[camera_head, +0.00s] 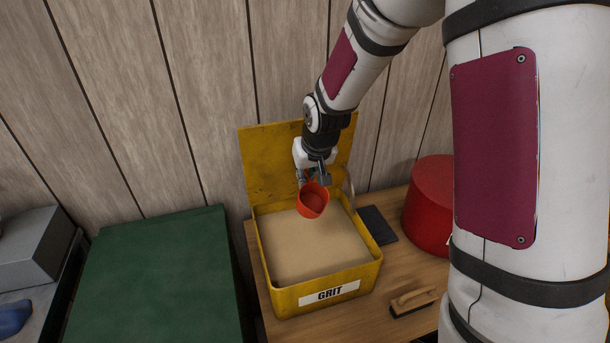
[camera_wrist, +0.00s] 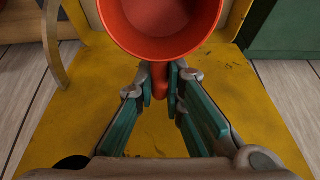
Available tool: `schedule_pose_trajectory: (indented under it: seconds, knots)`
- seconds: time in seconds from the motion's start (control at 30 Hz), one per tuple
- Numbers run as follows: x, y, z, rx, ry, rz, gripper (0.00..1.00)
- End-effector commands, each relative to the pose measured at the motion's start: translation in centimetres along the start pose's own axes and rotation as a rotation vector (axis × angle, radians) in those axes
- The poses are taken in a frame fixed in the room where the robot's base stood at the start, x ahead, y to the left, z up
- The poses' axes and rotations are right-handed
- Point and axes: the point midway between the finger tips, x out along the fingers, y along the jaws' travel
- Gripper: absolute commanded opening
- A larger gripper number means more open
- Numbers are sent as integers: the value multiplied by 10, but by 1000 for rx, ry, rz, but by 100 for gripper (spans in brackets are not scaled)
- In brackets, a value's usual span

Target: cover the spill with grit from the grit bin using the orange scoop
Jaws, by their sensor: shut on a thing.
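The orange scoop (camera_head: 313,202) hangs over the back part of the open yellow grit bin (camera_head: 290,303). My gripper (camera_head: 314,176) is shut on its handle. In the wrist view my gripper (camera_wrist: 160,85) has its fingers on either side of the handle, and the round cup of the scoop (camera_wrist: 160,42) looks empty. The grit (camera_head: 310,248) is pale tan and looks fairly level across the bin. I cannot tell whether the scoop touches it. The bin's lid (camera_head: 270,160) stands open behind. The spill is not in view.
A wooden-handled brush (camera_head: 412,299) and a dark flat pad (camera_head: 377,224) lie right of the bin on the wooden bench (camera_head: 385,270). A red round container (camera_head: 428,205) stands farther right, partly hidden by my arm. A green box (camera_head: 155,280) is at the left.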

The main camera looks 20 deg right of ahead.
Motion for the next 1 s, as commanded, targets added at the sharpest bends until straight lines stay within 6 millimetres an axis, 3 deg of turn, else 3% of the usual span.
schedule_pose_trajectory:
  seconds: [1.0]
  knots:
    - [101, 3, 45, -1, -4, 0, 0]
